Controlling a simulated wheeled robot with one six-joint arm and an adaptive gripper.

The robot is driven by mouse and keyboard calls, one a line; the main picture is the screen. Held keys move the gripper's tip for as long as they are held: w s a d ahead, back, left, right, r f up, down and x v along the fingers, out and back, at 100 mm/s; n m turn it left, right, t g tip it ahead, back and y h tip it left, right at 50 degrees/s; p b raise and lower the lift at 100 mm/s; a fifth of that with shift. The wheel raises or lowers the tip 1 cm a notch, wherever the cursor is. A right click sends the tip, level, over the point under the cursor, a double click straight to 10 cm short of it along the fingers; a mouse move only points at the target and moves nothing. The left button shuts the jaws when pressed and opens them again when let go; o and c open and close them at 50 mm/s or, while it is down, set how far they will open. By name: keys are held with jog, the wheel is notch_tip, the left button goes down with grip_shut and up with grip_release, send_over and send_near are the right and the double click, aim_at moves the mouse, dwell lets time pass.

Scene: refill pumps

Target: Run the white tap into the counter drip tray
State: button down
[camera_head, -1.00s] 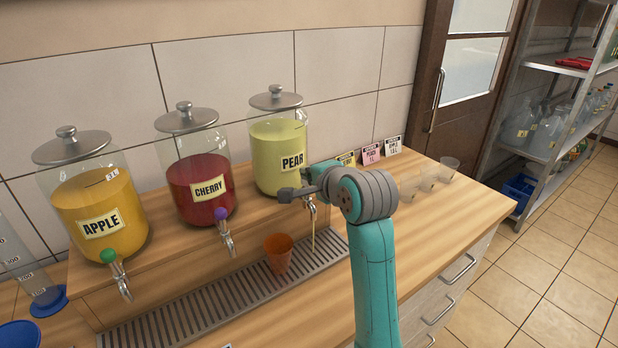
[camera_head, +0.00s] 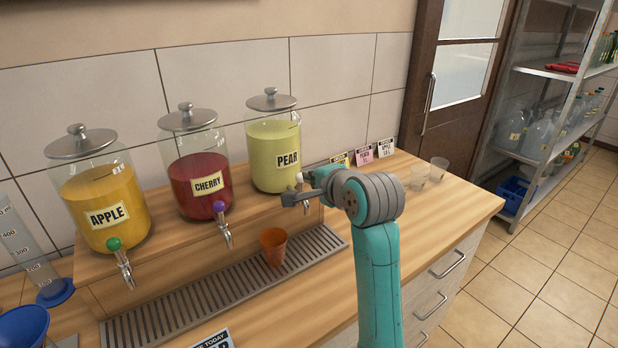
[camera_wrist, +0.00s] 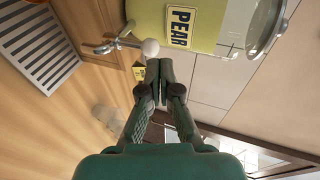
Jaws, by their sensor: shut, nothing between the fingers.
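The white tap is on the pear jar (camera_head: 273,150), which holds pale green liquid. Its round white knob (camera_wrist: 150,47) and metal spout (camera_wrist: 108,47) show in the wrist view. In the head view the knob (camera_head: 299,177) shows just behind my gripper, and the spout is mostly hidden. My gripper (camera_wrist: 159,66) is shut and empty, its tips just beside the knob; I cannot tell whether they touch. No stream falls from the tap. The slatted metal drip tray (camera_head: 200,289) lies along the counter below the taps; it also shows in the wrist view (camera_wrist: 40,42).
An orange cup (camera_head: 273,247) stands on the tray, left of the white tap. The cherry jar (camera_head: 203,187) has a purple-knobbed tap and the apple jar (camera_head: 106,210) a green-knobbed one. Small cards (camera_head: 362,153) and clear cups (camera_head: 438,168) stand to the right.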

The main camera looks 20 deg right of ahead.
jog(key=f+v, duration=0.2)
jog(key=v, duration=0.6)
jog(key=shift+s, duration=0.55)
jog(key=shift+d+r, duration=0.1)
